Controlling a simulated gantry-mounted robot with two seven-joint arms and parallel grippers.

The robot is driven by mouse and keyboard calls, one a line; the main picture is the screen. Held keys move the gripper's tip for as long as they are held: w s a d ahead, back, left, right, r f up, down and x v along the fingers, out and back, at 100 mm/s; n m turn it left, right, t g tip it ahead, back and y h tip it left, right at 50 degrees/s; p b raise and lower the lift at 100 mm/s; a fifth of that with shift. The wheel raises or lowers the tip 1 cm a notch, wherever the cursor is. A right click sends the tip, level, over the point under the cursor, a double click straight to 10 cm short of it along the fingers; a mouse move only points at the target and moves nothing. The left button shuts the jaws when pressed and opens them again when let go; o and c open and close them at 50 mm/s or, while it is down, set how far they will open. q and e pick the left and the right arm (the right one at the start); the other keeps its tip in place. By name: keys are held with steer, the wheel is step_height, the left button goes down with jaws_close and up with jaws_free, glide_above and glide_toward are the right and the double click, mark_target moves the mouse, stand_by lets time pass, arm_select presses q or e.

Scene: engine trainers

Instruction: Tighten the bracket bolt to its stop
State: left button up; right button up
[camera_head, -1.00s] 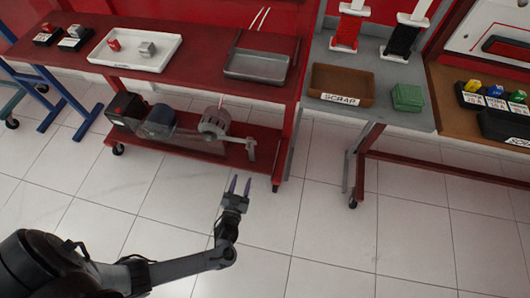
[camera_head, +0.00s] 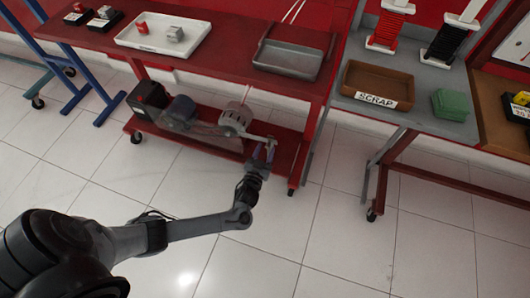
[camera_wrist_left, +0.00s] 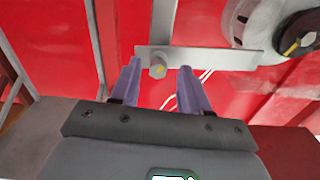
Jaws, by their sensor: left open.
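The bracket bolt (camera_wrist_left: 158,69) is a small grey hex head on a pale metal bracket (camera_wrist_left: 215,57) in the left wrist view. My left gripper (camera_wrist_left: 158,88) is open, its two purple fingers to either side of the bolt head in that view. I cannot tell whether the fingertips touch it. In the head view the left gripper (camera_head: 263,152) is at the bracket's right end (camera_head: 268,141), by the alternator-like round unit (camera_head: 236,119) on the low shelf. The bolt is hidden or too small there. My right gripper is not in view.
A dark motor (camera_head: 180,112) and a black box with red (camera_head: 148,97) share the low red shelf. Above stand a white tray (camera_head: 150,43) and an empty grey tray (camera_head: 287,68). A scrap bin (camera_head: 377,86) is at right. The tiled floor in front is clear.

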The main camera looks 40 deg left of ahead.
arm_select(q)
steer(key=shift+w+d, duration=0.15)
steer(key=shift+w, duration=0.05)
steer(key=shift+c, duration=0.2)
steer(key=c, duration=0.5)
jaws_close()
